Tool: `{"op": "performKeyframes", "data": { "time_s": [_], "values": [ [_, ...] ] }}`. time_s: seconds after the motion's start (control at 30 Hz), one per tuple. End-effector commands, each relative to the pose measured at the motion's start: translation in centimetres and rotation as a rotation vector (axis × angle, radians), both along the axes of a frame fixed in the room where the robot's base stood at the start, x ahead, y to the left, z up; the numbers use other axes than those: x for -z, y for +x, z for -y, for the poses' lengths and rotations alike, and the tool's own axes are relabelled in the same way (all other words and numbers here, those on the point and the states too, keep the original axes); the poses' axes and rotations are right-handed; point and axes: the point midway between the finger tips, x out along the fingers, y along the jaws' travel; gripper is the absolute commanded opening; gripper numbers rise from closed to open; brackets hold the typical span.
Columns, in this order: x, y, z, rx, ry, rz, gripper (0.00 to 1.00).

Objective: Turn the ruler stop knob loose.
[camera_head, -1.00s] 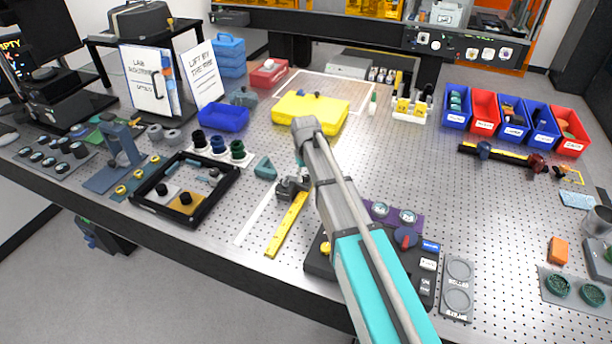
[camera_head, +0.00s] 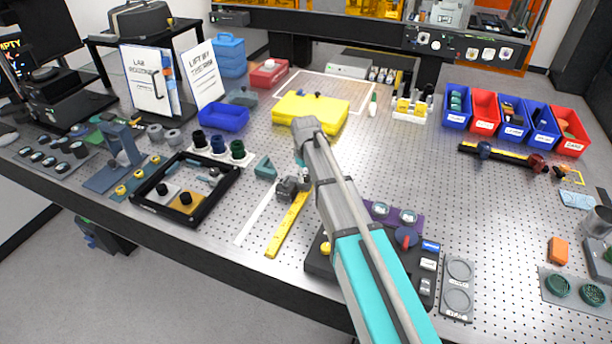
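A yellow ruler (camera_head: 285,228) lies on the perforated bench top, left of my arm, beside a pale strip. My gripper (camera_head: 290,190) is a small dark shape at the ruler's far end, partly hidden behind my arm. It is low over the ruler or touching it; I cannot tell which. No stop knob can be made out there; the gripper covers that end. Whether its fingers are open or shut is too small to see. At the right, a black and yellow rail (camera_head: 508,158) carries a blue knob (camera_head: 484,150) and a dark red knob (camera_head: 536,163).
A black frame (camera_head: 146,207) with small parts lies to the left. A yellow case (camera_head: 335,122) is behind the gripper. A dark control box (camera_head: 318,262) with a red knob (camera_head: 405,237) sits by my arm. The bench between my arm and the rail is mostly clear.

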Motion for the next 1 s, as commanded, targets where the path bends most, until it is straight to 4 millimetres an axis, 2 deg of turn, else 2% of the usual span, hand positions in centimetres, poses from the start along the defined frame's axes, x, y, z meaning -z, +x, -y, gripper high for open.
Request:
{"op": "performKeyframes", "data": {
  "time_s": [0.03,0.17,0.2,0.77,1.0],
  "values": [
    [0.03,-0.13,0.08,0.001,-0.002,-0.002,0.47],
    [0.02,-0.09,0.07,0.001,-0.001,-0.001,0.71],
    [0.02,-0.08,0.06,0.001,-0.001,-0.001,0.74],
    [0.00,-0.01,0.01,0.006,-0.001,-0.001,0.74],
    [0.00,-0.01,0.01,0.060,-0.001,-0.001,0.74]
  ]
}}
